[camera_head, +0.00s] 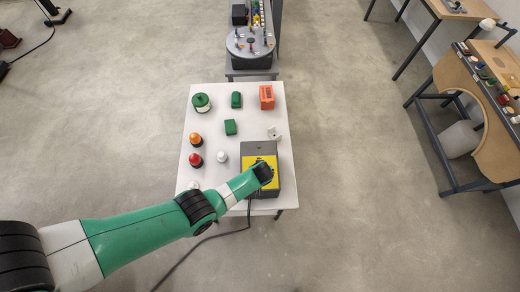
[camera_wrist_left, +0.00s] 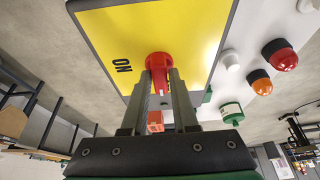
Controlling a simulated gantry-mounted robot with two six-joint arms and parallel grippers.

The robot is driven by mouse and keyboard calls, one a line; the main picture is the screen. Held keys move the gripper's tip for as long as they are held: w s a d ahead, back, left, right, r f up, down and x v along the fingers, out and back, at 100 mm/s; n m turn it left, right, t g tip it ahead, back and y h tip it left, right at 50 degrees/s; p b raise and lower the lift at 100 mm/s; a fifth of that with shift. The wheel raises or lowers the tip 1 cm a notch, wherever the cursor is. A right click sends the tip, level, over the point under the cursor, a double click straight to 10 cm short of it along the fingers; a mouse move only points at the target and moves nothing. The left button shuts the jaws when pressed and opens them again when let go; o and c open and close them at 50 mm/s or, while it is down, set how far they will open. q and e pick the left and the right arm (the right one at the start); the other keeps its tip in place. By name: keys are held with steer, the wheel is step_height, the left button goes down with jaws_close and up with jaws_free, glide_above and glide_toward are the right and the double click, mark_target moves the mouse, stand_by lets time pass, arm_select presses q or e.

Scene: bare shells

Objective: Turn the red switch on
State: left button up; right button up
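The red switch (camera_wrist_left: 159,60) stands on a yellow plate (camera_wrist_left: 110,25) of a grey box (camera_head: 259,149) at the near right of the white table. In the left wrist view the word "ON" shows on the plate, left of the switch. My left gripper (camera_wrist_left: 161,78) has its two fingers on either side of the red switch's handle, with little or no gap visible. In the head view my left wrist (camera_head: 263,172) covers the switch and part of the plate. My right gripper is in neither view.
On the white table (camera_head: 210,120) stand a red button (camera_head: 195,159), an orange button (camera_head: 195,140), a white button (camera_head: 222,157), a green round piece (camera_head: 201,102), green blocks (camera_head: 230,127) and an orange box (camera_head: 266,97). A dark cable (camera_head: 205,241) runs from the box to the floor.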

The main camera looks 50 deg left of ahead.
arm_select(q)
jaws_close()
steer(key=shift+m, duration=0.3)
steer(key=m+p, duration=0.1)
steer(key=m, duration=0.1)
steer(key=shift+s+a+m+t+h, duration=0.1)
steer(key=shift+s+m+t+h, duration=0.05)
steer(key=shift+m+t+h, duration=0.2)
steer(key=m+t+h, duration=0.1)
steer(key=m, duration=0.2)
steer(key=shift+a, duration=0.1)
steer(key=m+h, duration=0.1)
steer(key=m, duration=0.2)
steer(key=m+h+b, duration=0.1)
steer(key=m+h, duration=0.1)
steer(key=m, duration=0.1)
steer(key=shift+a+m, duration=0.15)
steer(key=shift+m, duration=0.2)
steer(key=m, duration=0.2)
steer(key=shift+m+g+h, duration=0.25)
steer(key=shift+m+h, duration=0.05)
steer(key=shift+h, duration=0.05)
steer(key=shift+a+m+g+h, duration=0.1)
steer(key=shift+m+g+h, duration=0.35)
steer(key=shift+m, duration=1.05)
